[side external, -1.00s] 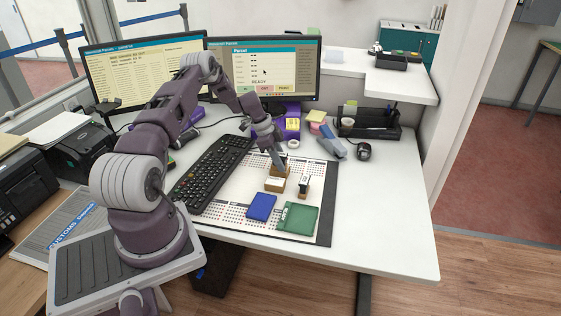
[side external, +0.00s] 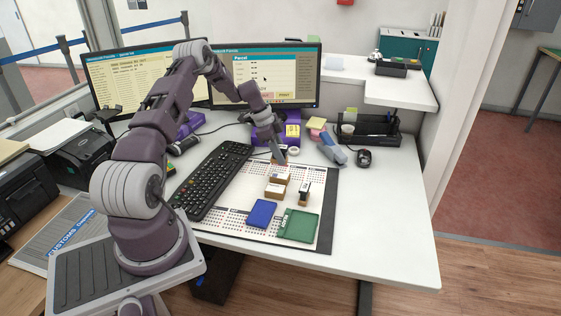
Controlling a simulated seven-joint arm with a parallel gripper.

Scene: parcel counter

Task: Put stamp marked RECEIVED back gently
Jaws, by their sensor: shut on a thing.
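My gripper (side external: 280,156) is over the far part of the white desk pad (side external: 240,209). It is shut on a small brown thing, which looks like a stamp, mostly hidden by the fingers. Two wooden stamp-like blocks stand on the pad just nearer than my gripper: a far one (side external: 281,176) and a near one (side external: 274,191). A dark-handled stamp (side external: 304,194) stands to their right. I cannot read RECEIVED on any of them. I cannot tell whether the held thing touches the pad.
A blue ink pad (side external: 262,214) and a green one (side external: 299,226) lie at the front of the desk pad. The keyboard (side external: 211,180) is on the left. A tape roll (side external: 293,152), a grey-blue device (side external: 333,150) and a mouse (side external: 364,158) lie behind. The desk's right side is clear.

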